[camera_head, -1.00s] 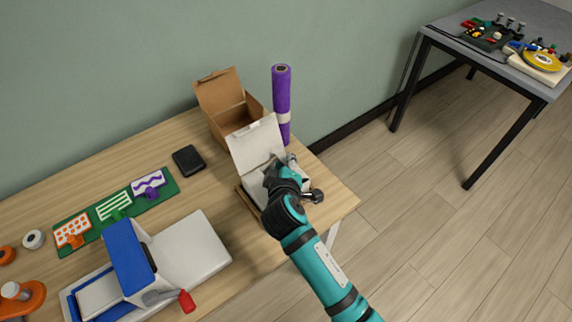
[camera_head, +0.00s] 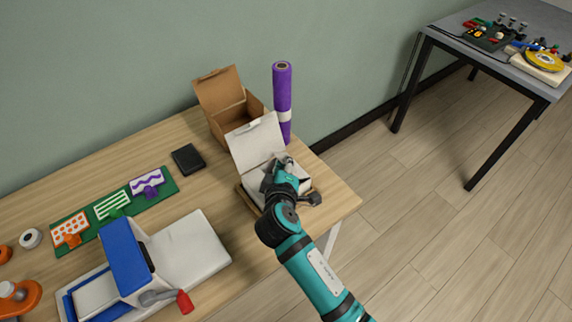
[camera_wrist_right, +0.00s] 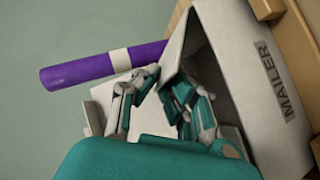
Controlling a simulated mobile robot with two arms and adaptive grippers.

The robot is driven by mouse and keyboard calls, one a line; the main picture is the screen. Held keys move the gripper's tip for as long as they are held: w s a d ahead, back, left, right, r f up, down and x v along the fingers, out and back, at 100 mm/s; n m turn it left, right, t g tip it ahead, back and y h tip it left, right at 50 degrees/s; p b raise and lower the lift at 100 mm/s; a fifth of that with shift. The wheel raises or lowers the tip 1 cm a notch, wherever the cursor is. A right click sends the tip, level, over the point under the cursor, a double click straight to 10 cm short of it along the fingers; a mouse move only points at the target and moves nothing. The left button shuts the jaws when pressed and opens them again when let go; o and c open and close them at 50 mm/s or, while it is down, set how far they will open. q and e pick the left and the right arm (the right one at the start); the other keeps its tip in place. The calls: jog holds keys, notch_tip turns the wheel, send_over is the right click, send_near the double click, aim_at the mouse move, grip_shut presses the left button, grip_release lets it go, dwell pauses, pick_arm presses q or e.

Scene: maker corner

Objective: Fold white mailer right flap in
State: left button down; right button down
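The white mailer (camera_head: 255,143) stands near the right end of the table with its lid raised. In the right wrist view its lettered panel (camera_wrist_right: 270,80) fills the right side. My right gripper (camera_head: 285,165) is over the mailer's right part and hides much of it. In the right wrist view my right gripper (camera_wrist_right: 151,88) has its two fingers apart. A pale panel (camera_wrist_right: 143,76), which looks like the mailer's side flap, shows between and behind the fingertips. I cannot tell whether the fingers touch it. My left gripper is not in view.
An open brown box (camera_head: 231,105) and an upright purple roll (camera_head: 282,100) stand just behind the mailer. A black block (camera_head: 187,159), a green mat (camera_head: 118,212) and a blue-and-white machine (camera_head: 130,262) are to the left. Floor lies beyond the table's right edge.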

jog(key=c, duration=1.5)
grip_release()
jog(key=shift+c, duration=0.2)
jog(key=d+v, duration=0.1)
jog(key=v, duration=1.1)
jog(key=shift+a, duration=0.45)
